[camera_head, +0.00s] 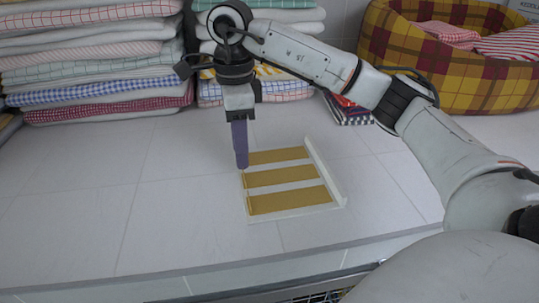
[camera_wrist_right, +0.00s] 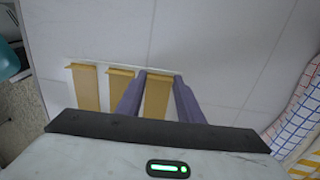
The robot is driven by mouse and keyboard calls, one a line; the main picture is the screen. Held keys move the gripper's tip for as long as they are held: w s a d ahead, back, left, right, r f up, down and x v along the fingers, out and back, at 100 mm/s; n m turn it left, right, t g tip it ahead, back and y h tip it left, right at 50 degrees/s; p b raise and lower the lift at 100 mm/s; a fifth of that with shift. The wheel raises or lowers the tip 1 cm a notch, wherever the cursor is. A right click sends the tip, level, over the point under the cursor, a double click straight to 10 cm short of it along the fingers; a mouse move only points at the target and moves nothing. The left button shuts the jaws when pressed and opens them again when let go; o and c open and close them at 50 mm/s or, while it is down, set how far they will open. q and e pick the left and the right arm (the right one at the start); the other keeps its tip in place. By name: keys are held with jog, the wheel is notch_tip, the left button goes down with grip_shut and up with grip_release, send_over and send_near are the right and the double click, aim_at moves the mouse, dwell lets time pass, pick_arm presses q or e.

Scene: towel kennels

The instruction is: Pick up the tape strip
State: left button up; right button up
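Three yellow-brown tape strips lie in parallel on a white backing card (camera_head: 322,172) on the tiled top: a far strip (camera_head: 280,156), a middle strip (camera_head: 283,175) and a near strip (camera_head: 290,200). My right gripper (camera_head: 242,165) points down at the left end of the far strip, its purple fingers low by the card. In the right wrist view the open fingers of my right gripper (camera_wrist_right: 159,79) stand on either side of the rightmost strip (camera_wrist_right: 157,97), with gaps visible. I cannot tell whether the fingertips touch the card. My left gripper is not in view.
Stacks of folded towels (camera_head: 95,60) stand at the back left, with another towel stack (camera_head: 285,92) behind my right gripper. A plaid pet bed (camera_head: 460,70) holding red striped cloths is at the back right. The tiled top (camera_head: 120,190) left of the card is clear.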

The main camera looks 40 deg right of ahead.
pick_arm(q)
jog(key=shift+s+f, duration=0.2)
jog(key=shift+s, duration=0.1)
